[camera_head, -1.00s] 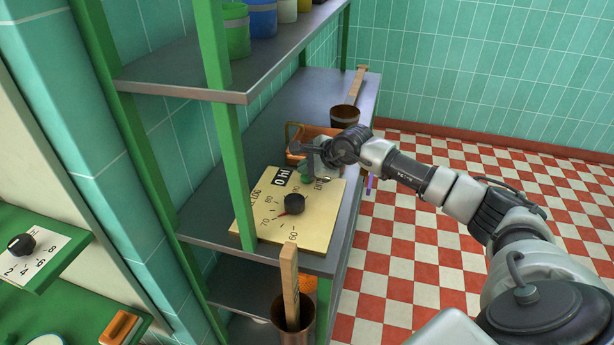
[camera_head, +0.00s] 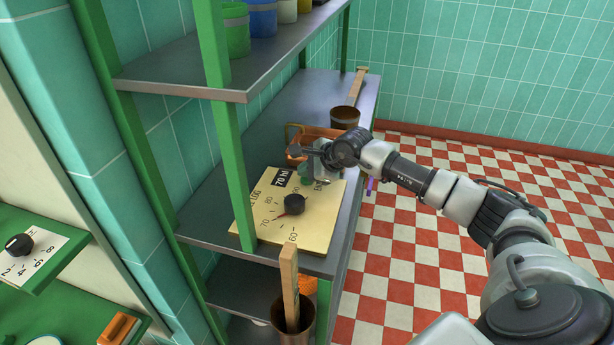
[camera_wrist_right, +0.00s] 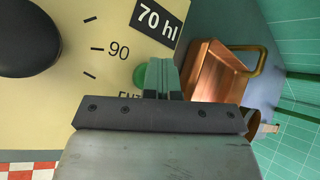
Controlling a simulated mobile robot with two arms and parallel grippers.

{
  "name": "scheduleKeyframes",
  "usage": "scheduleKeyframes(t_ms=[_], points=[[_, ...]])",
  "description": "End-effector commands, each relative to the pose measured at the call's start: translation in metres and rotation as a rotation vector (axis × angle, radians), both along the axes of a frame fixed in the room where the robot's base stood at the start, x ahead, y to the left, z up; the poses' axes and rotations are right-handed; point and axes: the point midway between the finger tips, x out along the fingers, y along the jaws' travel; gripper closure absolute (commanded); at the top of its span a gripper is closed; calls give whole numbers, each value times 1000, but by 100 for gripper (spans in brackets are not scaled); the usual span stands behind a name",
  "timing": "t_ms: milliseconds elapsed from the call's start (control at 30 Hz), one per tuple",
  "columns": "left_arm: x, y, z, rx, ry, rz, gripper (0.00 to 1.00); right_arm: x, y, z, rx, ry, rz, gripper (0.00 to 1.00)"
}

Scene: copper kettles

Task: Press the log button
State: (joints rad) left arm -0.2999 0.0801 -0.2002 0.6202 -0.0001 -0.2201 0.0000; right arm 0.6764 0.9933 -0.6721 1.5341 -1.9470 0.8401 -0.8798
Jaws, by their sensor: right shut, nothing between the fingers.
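A cream panel (camera_head: 320,222) lies on the grey middle shelf, with a black knob (camera_head: 294,204), a number scale and a dark display (camera_head: 283,177) reading "70 hl". The letters "LOG" (camera_head: 263,194) show near its left edge, partly behind a green post; I see no button beside them. A green button (camera_wrist_right: 139,76) shows in the right wrist view beside letters that look like "ENT". My right gripper (camera_wrist_right: 163,76) is shut and empty, its fingertips over the panel beside this green button. I cannot tell whether they touch it. My left gripper is not in view.
A copper tray (camera_head: 296,134) and a dark cup (camera_head: 345,116) stand behind the panel. The green post (camera_head: 238,180) rises at the panel's left. An upper shelf (camera_head: 200,77) holds coloured pots. Below the panel is a copper pot (camera_head: 292,322) with a wooden handle.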

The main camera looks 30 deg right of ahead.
Motion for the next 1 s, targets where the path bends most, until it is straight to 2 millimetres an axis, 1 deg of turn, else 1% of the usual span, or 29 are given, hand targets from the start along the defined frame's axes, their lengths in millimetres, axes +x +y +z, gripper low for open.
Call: scheduleKeyframes(t_ms=[300, 733, 867, 1000], points=[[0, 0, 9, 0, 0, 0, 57, 0, -1, 16, -1, 2, -1, 100], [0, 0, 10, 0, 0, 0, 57, 0, 0, 20, 0, 0, 0, 100], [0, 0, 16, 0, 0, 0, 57, 0, 0, 30, 0, -1, -1, 100], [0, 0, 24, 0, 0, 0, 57, 0, 0, 45, 0, -2, 1, 100]])
